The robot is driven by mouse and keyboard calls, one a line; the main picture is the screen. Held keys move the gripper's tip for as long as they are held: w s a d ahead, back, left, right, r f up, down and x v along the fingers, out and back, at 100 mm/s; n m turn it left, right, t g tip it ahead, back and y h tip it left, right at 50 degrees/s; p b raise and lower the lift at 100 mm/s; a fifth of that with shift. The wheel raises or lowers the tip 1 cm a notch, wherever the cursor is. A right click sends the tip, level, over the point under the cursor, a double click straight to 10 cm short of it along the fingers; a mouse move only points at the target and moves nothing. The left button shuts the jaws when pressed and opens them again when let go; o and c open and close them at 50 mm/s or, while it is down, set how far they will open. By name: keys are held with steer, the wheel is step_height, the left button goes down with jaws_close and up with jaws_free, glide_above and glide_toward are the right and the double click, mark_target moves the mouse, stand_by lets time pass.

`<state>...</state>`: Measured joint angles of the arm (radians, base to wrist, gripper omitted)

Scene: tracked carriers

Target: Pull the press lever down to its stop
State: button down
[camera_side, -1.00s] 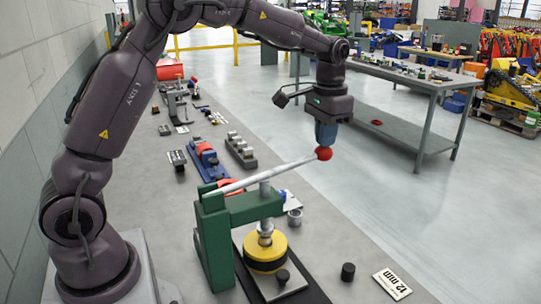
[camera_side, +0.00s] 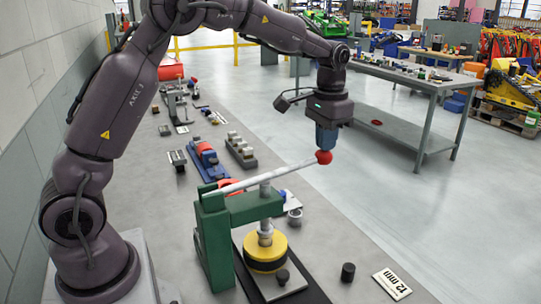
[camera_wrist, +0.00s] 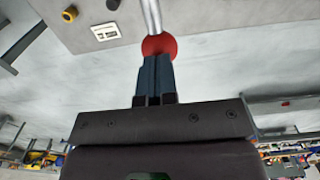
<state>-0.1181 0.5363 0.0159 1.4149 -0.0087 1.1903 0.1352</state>
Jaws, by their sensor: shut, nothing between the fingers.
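The press lever (camera_side: 268,174) is a light grey bar with a red ball knob (camera_side: 323,157) at its free end. It slopes up to the right from the green press frame (camera_side: 212,240). A vertical ram (camera_side: 265,205) stands under the bar, above a yellow disc (camera_side: 266,250) on a dark base. My gripper (camera_side: 325,148) points down with its fingers shut, directly above the knob and seemingly touching it. In the wrist view the shut blue fingers (camera_wrist: 156,66) end at the red knob (camera_wrist: 159,46), with the grey bar (camera_wrist: 152,14) running away beyond it.
A black knob (camera_side: 348,272) and a "12 mm" plate (camera_side: 392,284) lie on the bench right of the press. A blue vise (camera_side: 207,160) and a block with several pegs (camera_side: 241,150) stand behind it. A workbench (camera_side: 420,75) is farther back.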

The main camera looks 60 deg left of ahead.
mark_target(326, 157)
steer(key=shift+w+f, duration=0.2)
steer(key=shift+f, duration=2.1)
stand_by(2.1)
steer(key=shift+r, duration=0.1)
step_height(326, 157, up, 14)
steer(key=shift+r, duration=0.25)
stand_by(1.4)
steer(key=shift+w, duration=0.1)
stand_by(0.4)
step_height(326, 157, down, 2)
steer(key=shift+f, duration=0.25)
steer(key=shift+s+d+f+n, duration=0.1)
steer(key=shift+s+n, duration=0.05)
steer(key=shift+s, duration=0.35)
steer(key=shift+s+d+f+n, duration=0.1)
steer(key=shift+s+n, duration=0.05)
steer(key=shift+s, duration=0.35)
steer(key=s+d+t, duration=0.2)
steer(key=s, duration=1)
steer(key=s+d+t, duration=0.3)
steer(key=s, duration=1)
steer(key=shift+d+t, duration=0.3)
